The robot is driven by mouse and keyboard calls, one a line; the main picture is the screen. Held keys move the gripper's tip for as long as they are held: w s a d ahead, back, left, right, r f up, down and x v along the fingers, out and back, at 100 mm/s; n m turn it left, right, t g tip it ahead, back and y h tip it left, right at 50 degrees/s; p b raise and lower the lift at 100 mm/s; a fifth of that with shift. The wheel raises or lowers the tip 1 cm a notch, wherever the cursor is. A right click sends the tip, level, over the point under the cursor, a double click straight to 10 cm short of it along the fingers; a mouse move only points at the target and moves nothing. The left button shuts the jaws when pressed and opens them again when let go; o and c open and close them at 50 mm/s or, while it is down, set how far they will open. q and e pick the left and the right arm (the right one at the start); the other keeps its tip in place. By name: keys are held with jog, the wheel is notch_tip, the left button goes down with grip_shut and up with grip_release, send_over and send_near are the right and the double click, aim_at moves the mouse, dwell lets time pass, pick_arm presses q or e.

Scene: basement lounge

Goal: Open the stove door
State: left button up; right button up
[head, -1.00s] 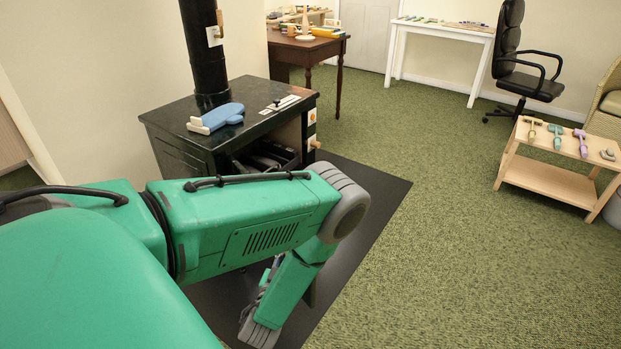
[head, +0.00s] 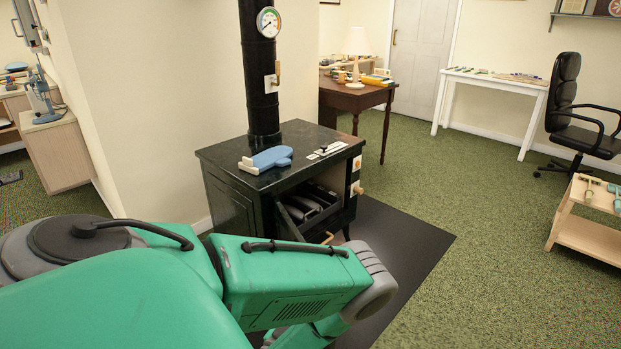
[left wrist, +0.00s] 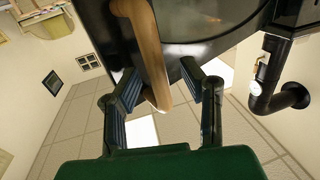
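The black stove (head: 228,203) stands left of centre in the head view. Its front opening shows dark logs (head: 312,202) inside. The stove door (head: 285,224) stands ajar, swung out from the front, with its wooden handle (head: 327,238) just above my green left arm. In the left wrist view, the curved wooden handle (left wrist: 146,45) on the dark glazed door (left wrist: 205,25) reaches down between the fingers of my left gripper (left wrist: 168,92). The fingers are apart, with gaps beside the handle; contact is unclear. In the head view that gripper is hidden. My right gripper is not in view.
A blue object (head: 268,158) lies on the stove top beside the flue pipe (head: 262,85). A dark mat (head: 410,235) lies under the stove. Open carpet (head: 480,220) extends right, towards a low wooden trolley (head: 585,235) and a black chair (head: 575,115).

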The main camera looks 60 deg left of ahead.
pick_arm(q)
jog(key=shift+w, duration=0.15)
jog(key=v, duration=1.2)
jog(key=shift+a, duration=0.15)
